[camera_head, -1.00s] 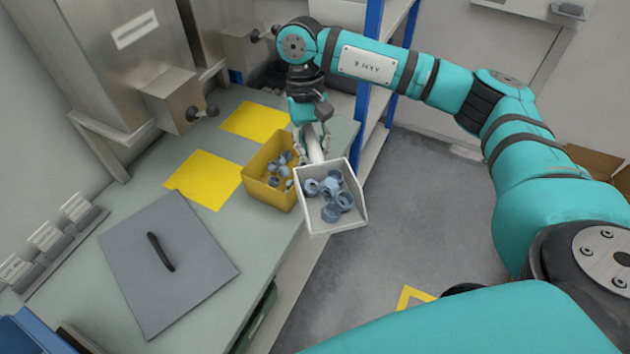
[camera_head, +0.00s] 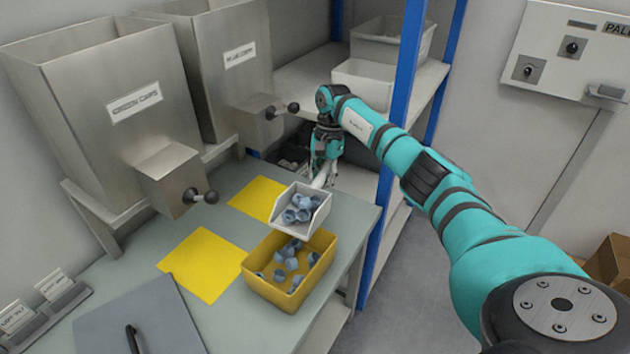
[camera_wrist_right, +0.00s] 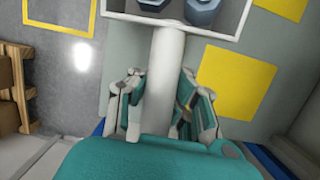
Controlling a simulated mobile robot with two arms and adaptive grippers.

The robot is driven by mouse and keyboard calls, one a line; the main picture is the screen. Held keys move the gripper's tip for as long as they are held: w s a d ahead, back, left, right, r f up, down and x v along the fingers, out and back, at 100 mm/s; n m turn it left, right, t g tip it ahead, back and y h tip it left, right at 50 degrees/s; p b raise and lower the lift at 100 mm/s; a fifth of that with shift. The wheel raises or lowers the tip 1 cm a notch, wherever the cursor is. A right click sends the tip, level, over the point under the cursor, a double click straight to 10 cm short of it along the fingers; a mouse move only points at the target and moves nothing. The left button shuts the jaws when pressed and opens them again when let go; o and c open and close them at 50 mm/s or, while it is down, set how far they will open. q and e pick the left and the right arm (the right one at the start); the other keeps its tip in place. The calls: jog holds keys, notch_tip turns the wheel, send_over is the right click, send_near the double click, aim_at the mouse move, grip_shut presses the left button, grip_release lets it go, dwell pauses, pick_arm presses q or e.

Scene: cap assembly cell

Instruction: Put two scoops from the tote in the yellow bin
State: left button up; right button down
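My right gripper (camera_head: 325,168) is shut on the handle of a white scoop (camera_head: 288,229). The scoop is roughly level and holds several blue-grey caps (camera_head: 303,206). In the head view it overlaps the back edge of the yellow bin (camera_head: 276,298); I cannot tell its exact height. The bin stands on the bench with several blue-grey caps (camera_head: 290,259) inside. The right wrist view shows the scoop handle (camera_wrist_right: 165,70) between the fingers, with caps (camera_wrist_right: 201,10) at the top. A dark tote (camera_head: 275,155) with greyish pieces is partly hidden behind the gripper. My left gripper is out of view.
Two yellow mats (camera_head: 203,264) lie on the bench beside the bin. Steel hoppers (camera_head: 100,110) with knobbed outlets stand behind. A grey board (camera_head: 135,315) with a black handle lies at front left. A blue rack post (camera_head: 390,130) and white shelf bins (camera_head: 362,82) are near my arm.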

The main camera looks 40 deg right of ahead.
aim_at(318, 179)
jog(key=p, duration=0.1)
jog(key=h+p, duration=0.1)
jog(key=p, duration=0.1)
jog(key=shift+s+a+t+h, duration=0.2)
jog(key=shift+a+t+h, duration=0.1)
jog(key=shift+t, duration=0.1)
jog(key=r+h+p, duration=0.1)
jog(key=p, duration=0.1)
jog(key=a+r+t+h+p, duration=0.1)
jog(key=r+p, duration=0.1)
jog(key=s+a+r+t+h+p, duration=0.1)
jog(key=r+p, duration=0.1)
jog(key=p, duration=0.1)
jog(key=shift+h, duration=0.3)
pick_arm(q)
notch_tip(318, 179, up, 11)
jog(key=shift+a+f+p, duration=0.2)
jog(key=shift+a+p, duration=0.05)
jog(key=shift+p, duration=0.05)
pick_arm(e)
jog(key=s+a+r+t+h, duration=0.3)
jog(key=a+r+h, duration=0.3)
jog(key=shift+s+a+h, duration=0.15)
jog(key=shift+a+h, duration=0.15)
jog(key=shift+a, duration=0.05)
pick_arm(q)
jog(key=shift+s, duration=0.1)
pick_arm(e)
jog(key=shift+a, duration=0.1)
